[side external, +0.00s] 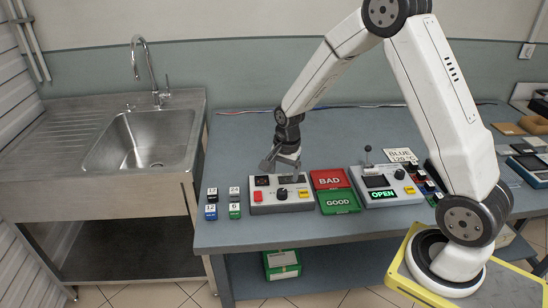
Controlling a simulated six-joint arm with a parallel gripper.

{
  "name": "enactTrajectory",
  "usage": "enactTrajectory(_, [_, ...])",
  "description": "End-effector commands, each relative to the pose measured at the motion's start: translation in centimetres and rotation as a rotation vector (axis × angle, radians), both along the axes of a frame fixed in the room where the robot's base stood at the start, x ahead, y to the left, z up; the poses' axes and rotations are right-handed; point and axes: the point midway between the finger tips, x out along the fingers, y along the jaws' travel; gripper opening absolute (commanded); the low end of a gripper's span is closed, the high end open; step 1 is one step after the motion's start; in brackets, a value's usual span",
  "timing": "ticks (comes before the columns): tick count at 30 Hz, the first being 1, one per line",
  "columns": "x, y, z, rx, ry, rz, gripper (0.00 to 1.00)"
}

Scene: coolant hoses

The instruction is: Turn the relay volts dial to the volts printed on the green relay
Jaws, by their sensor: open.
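A light grey control box (270,208) stands on the bench. Its front carries a round black dial (282,194), a red button, a yellow button and a small dark display with red digits. The dial's setting is too small to read. Several small relays with white printed tops stand left of the box. The front right one is a green relay (235,214), and its top seems to read 6. The front left one is a blue relay (211,215). My gripper (281,163) is open and empty above the back of the box, apart from the dial.
A red BAD tray (330,172) and a green GOOD tray (340,207) lie right of the box. Beyond them stands a second box (388,200) with a lever and a green OPEN display. A sink (140,140) is at left. Bench between relays and sink is clear.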

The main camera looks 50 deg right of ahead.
Motion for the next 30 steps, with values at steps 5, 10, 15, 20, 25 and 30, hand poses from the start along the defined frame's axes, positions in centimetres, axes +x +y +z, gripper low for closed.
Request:
enactTrajectory(5, [1.3, -1.6, -1.6, 0.015, 0.02, -0.174, 0.84])
enactTrajectory(10, [1.6, -2.0, -2.0, 0.02, 0.026, -0.227, 0.84])
enactTrajectory(15, [1.6, -2.0, -2.1, 0.02, 0.026, -0.228, 0.84])
enactTrajectory(20, [1.7, -2.0, -2.6, 0.02, 0.026, -0.226, 0.84])
enactTrajectory(25, [1.7, -1.9, -3.9, 0.02, 0.027, -0.225, 0.84])
enactTrajectory(30, [1.8, -1.9, -5.8, 0.02, 0.027, -0.224, 0.84])
